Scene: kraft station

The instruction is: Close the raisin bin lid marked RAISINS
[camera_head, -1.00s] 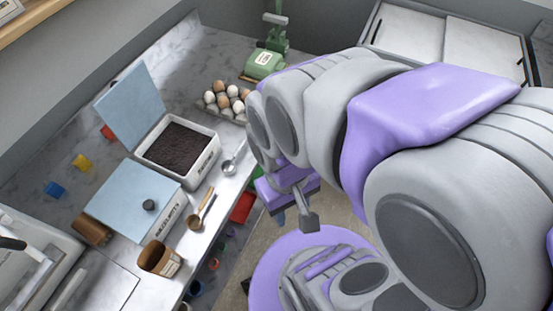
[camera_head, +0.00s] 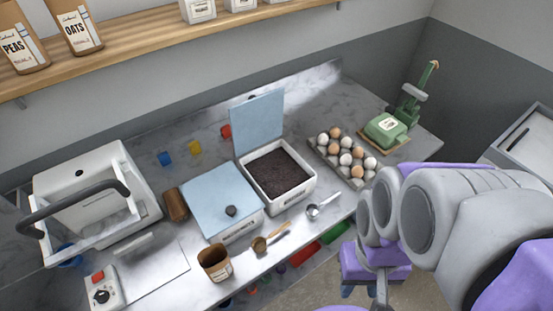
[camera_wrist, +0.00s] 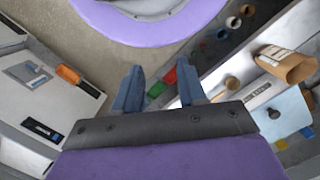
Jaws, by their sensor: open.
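The open bin (camera_head: 306,192) is white and full of dark contents, with a front label too small to read now. Its light blue lid (camera_head: 257,122) stands raised at the back edge. To its left is a second white bin with its light blue lid (camera_head: 215,195) shut and a dark knob on top; I cannot read its label for sure. My gripper (camera_head: 364,290) is at the lower right, in front of the counter and apart from both bins. In the wrist view my gripper (camera_wrist: 160,76) has its two blue fingers spread, with nothing between them.
An egg carton (camera_head: 343,159) and a green device (camera_head: 388,130) stand right of the open bin. A white machine (camera_head: 97,200) is at left; a shelf (camera_head: 150,48) runs above.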

